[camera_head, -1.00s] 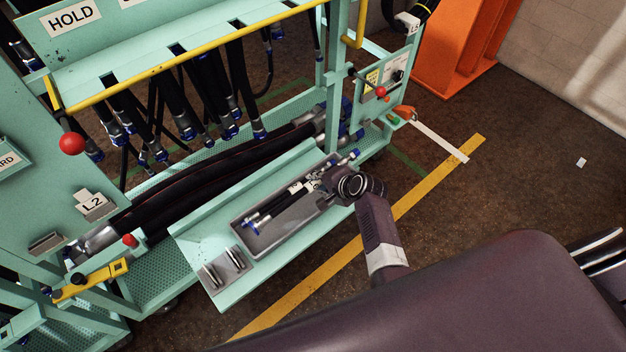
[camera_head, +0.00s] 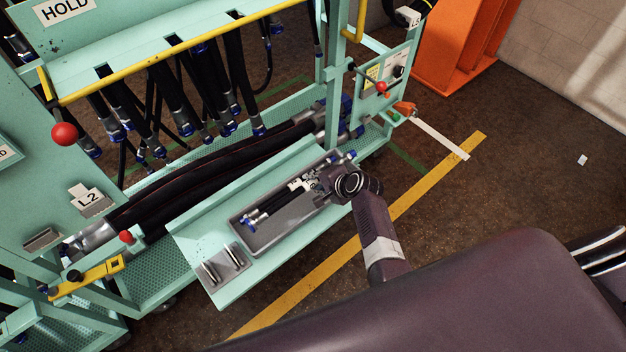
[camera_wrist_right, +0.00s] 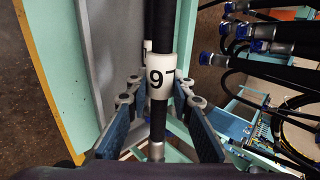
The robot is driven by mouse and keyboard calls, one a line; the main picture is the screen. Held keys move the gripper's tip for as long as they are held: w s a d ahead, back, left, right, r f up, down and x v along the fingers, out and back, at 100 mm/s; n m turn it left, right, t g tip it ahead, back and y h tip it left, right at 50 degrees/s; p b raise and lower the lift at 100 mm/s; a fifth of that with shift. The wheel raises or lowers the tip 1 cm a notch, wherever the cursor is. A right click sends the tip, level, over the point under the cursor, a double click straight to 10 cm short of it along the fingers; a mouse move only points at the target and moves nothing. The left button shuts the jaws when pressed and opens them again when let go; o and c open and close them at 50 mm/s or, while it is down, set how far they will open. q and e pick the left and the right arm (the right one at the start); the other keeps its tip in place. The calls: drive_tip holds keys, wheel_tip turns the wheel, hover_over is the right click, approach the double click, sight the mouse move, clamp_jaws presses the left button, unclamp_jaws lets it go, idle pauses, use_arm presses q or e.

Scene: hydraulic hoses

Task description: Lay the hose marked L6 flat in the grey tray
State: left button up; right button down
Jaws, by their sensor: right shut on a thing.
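The L6 hose is short and black with a white label; in the right wrist view the label (camera_wrist_right: 160,76) shows upside down between my fingers. My right gripper (camera_wrist_right: 157,92) is shut on this hose, with one finger on each side. In the head view the gripper (camera_head: 326,186) is over the right end of the grey tray (camera_head: 286,231), and the hose (camera_head: 275,205) lies along the tray's length. Whether it touches the tray floor is unclear. A second white label (camera_wrist_right: 147,46) shows partly behind it, apparently on another hose. My left gripper is not in view.
The tray sits on a pale green shelf (camera_head: 200,226) beside a small holder with metal pins (camera_head: 222,268). Thick black hoses (camera_head: 190,185) lie behind it, and several hoses hang from the rack above. Floor in front is clear.

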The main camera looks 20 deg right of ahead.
drive_tip(key=shift+w+f+b, duration=0.1)
drive_tip(key=shift+f+b, duration=2.55)
drive_tip(key=shift+f, duration=0.95)
drive_tip(key=c, duration=1.7)
unclamp_jaws()
drive_tip(key=shift+o, duration=0.4)
drive_tip(key=shift+s+f, duration=0.2)
drive_tip(key=shift+s+d, duration=0.1)
drive_tip(key=shift+s, duration=0.1)
drive_tip(key=v, duration=1.1)
drive_tip(key=shift+r, duration=0.6)
drive_tip(key=shift+w, duration=0.1)
